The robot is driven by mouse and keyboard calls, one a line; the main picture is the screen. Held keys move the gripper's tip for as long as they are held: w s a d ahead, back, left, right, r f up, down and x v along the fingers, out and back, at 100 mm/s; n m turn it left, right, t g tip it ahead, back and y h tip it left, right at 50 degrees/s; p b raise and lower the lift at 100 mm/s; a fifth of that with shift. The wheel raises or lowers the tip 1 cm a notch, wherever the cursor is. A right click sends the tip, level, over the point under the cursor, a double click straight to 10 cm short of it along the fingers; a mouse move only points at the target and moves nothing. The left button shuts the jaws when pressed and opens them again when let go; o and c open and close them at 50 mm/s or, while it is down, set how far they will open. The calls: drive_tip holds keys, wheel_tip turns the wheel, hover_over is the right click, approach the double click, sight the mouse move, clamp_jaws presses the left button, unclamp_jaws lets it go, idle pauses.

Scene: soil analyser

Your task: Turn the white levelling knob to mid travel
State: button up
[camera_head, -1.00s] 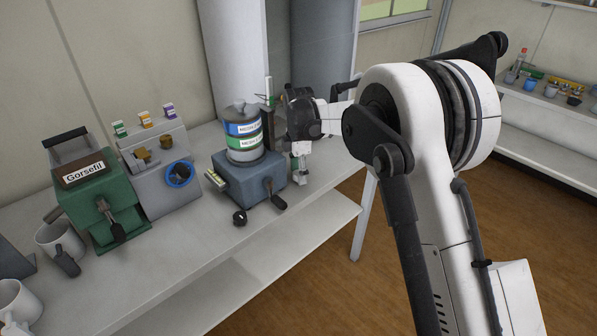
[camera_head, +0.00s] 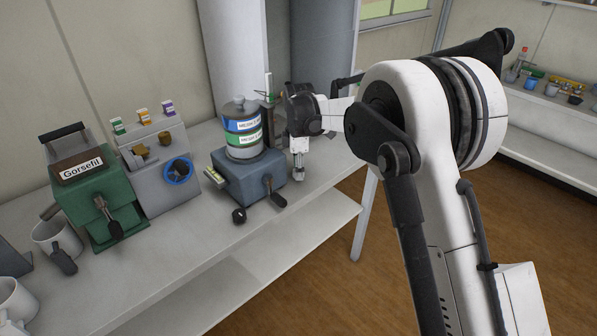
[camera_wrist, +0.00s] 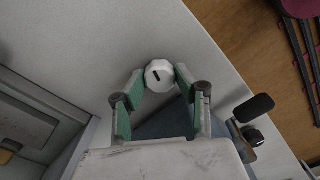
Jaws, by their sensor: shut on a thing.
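The white knob (camera_wrist: 159,75) has a faceted rim and a short dark slanted mark on its face. It sits between the green-padded fingertips of my gripper (camera_wrist: 157,78) in the wrist view, and the gripper is shut on it. In the head view my gripper (camera_head: 298,175) points down at the right side of a blue-grey machine (camera_head: 245,180). The knob cannot be made out there.
A black crank handle (camera_head: 277,199) and a small black knob (camera_head: 239,216) stick out at the machine's front. A grey device with a blue ring (camera_head: 178,171) and a green Gorsefil box (camera_head: 108,205) stand to the left. The bench front (camera_head: 200,270) is mostly clear.

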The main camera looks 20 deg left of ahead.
drive_tip(key=m+b, duration=0.1)
drive_tip(key=m, duration=0.2)
drive_tip(key=shift+m, duration=0.3)
drive_tip(key=shift+m+b, duration=0.6)
drive_tip(key=shift+m, duration=1.2)
drive_tip(key=o, duration=1.1)
drive_tip(key=shift+r, duration=0.1)
wheel_tip(320, 180, up, 12)
drive_tip(key=shift+f, duration=0.1)
